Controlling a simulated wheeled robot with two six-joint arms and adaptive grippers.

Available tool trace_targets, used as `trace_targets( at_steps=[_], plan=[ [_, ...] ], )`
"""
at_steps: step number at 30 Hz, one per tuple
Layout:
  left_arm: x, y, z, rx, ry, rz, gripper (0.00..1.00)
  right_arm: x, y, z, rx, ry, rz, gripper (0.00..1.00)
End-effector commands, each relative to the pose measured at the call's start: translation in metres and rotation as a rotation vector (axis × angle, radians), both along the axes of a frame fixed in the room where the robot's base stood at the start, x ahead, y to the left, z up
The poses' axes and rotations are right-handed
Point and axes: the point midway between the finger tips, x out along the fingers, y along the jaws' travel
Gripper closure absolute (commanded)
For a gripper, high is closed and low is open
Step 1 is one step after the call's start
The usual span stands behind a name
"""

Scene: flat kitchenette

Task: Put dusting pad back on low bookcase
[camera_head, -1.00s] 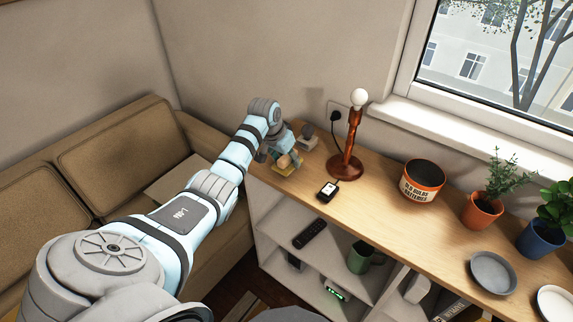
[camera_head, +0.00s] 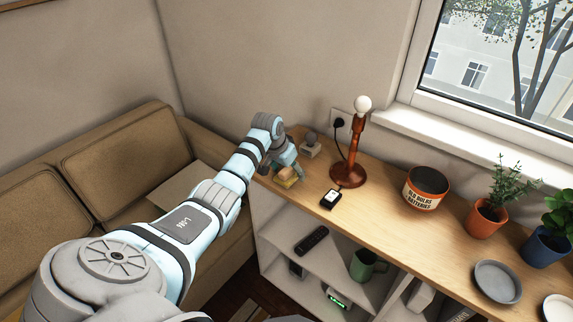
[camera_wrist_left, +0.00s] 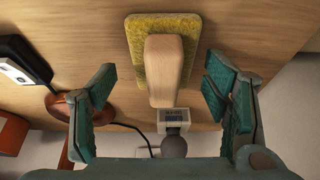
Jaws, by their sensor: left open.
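The dusting pad (camera_head: 286,182) has a yellow-green base and a pale wooden handle. It lies flat on the wooden top of the low bookcase (camera_head: 385,212), at its left end. In the left wrist view, the pad (camera_wrist_left: 134,50) shows at the top middle, its handle (camera_wrist_left: 164,68) pointing down the picture. My left gripper (camera_head: 283,168) is open just over the pad. In the wrist view, its teal fingers (camera_wrist_left: 162,82) stand on either side of the handle with visible gaps. The right gripper is not in view.
A grey-knobbed block (camera_head: 311,149) stands just behind the pad. A red-brown lamp (camera_head: 350,170) and a small black device (camera_head: 330,199) stand to the right. A labelled pot (camera_head: 425,188), plants and plates stand farther right. A sofa (camera_head: 120,160) is at left.

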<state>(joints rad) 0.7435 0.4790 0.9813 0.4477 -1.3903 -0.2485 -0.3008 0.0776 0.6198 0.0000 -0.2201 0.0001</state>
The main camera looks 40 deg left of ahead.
Motion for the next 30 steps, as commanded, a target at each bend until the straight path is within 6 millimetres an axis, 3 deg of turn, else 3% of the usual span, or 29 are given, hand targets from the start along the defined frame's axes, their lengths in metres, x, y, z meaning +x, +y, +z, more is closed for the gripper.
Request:
trace_targets(
  at_steps=[12,15,30],
  plan=[
    [-0.037,0.000,0.094,0.004,-0.004,-0.001,0.31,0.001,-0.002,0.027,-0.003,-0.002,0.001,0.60],
    [-0.043,0.000,0.107,0.001,-0.002,-0.001,0.31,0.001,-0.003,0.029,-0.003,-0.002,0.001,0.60],
    [-0.045,-0.001,0.111,0.000,-0.001,0.000,0.31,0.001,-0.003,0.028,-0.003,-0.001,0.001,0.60]
  ],
)
